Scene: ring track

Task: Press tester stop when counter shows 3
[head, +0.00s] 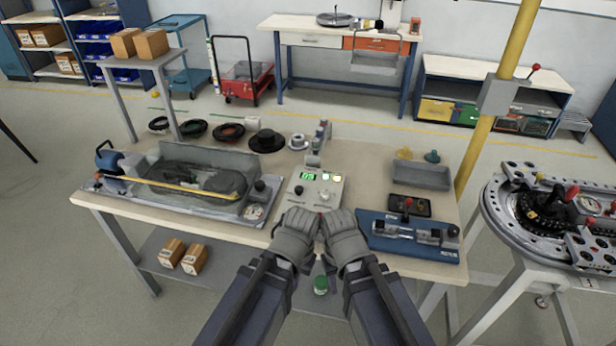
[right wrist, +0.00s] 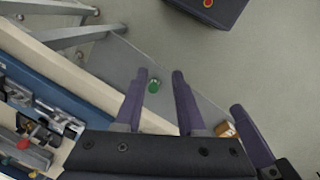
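The tester (head: 312,188) is a pale box near the middle of the table's front edge. Its face has a small green lit display, a dark knob, a light knob and lit indicators. The display's digits are too small to read surely. My left gripper (head: 303,218) and right gripper (head: 338,220) are side by side at the tester's front edge and cover its lower part. A tiny red spot shows between them; I cannot tell if it is the stop button. In the right wrist view my right gripper (right wrist: 160,74) has its fingers apart, with nothing between them. The left fingers are unclear.
A grey tray fixture (head: 190,187) with a yellow bar stands left of the tester. A blue fixture (head: 410,235) with a red-knobbed lever is close on the right. A grey bin (head: 421,175) sits behind it. A yellow post (head: 497,90) rises beyond the table's right edge.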

